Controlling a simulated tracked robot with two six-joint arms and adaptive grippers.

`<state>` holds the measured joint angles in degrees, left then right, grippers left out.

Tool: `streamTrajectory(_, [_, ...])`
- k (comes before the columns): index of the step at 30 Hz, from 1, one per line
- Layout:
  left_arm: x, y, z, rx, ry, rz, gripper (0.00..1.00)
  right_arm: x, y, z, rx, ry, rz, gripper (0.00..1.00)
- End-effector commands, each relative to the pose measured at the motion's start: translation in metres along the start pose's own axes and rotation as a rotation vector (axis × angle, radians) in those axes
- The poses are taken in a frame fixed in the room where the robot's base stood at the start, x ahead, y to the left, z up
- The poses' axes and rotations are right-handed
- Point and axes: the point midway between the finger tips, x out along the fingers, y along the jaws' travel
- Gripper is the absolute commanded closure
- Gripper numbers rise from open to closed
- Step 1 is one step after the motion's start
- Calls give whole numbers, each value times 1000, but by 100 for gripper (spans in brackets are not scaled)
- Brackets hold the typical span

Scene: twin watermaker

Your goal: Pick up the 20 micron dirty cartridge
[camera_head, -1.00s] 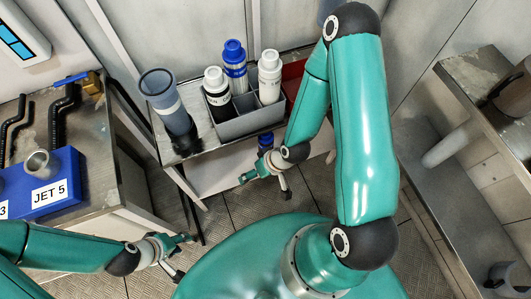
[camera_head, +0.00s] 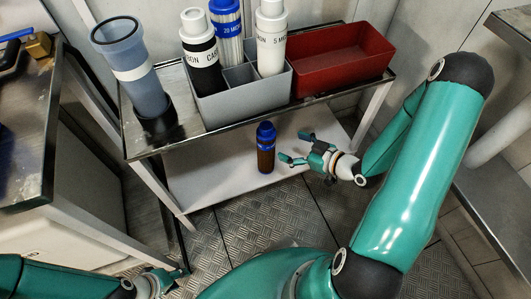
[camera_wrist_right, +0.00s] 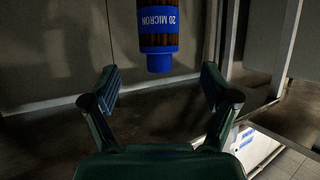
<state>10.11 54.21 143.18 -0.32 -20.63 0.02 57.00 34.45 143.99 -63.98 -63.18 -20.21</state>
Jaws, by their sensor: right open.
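The dirty 20 micron cartridge (camera_head: 265,155), brown with blue ends, stands upright on the white lower shelf of the trolley. In the right wrist view it shows its blue "20 MICRON" label (camera_wrist_right: 158,22), centred ahead of the fingers. My right gripper (camera_head: 295,147) is just right of it, fingers open and pointing at it. The wrist view also shows this gripper (camera_wrist_right: 160,85) open and empty, with the cartridge beyond the fingertips. My left gripper (camera_head: 172,282) is low at the bottom left, away from the trolley, partly cut off; its opening is unclear.
Above, a metal shelf (camera_head: 140,140) holds a grey divided box (camera_head: 245,105) with black, white and blue-capped cartridges, a red bin (camera_head: 345,60) and a clear housing (camera_head: 140,80). The shelf edge and trolley legs surround the lower shelf (camera_head: 210,190). The floor in front is free.

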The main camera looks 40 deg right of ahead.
Motion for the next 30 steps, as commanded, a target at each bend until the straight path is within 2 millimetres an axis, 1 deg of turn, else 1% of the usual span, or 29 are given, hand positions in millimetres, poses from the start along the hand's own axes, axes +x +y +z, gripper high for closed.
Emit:
streamTrajectory(1, [4, -2, 0, 0, 0, 0, 60, 13, -2, 2, -2, 1, -7, 14])
streamTrajectory(3, [8, -3, 0, 0, 0, 0, 60, 29, -2, 2, -1, 1, -7, 14])
streamTrajectory(9, [15, -5, 0, 0, 0, 0, 60, 69, -2, 2, -1, 0, -5, 14])
streamTrajectory(12, [17, -6, 0, 0, 0, 0, 60, 82, -1, 2, 0, -1, -4, 14])
streamTrajectory(20, [22, -8, 0, 0, 0, 0, 60, 98, 0, 4, 2, -3, -3, 14])
streamTrajectory(27, [33, -12, 0, 0, 0, 0, 60, 131, 1, 8, 1, -2, -4, 14])
streamTrajectory(30, [34, -12, 0, 0, 0, 0, 60, 140, 1, 7, 1, -2, -3, 14])
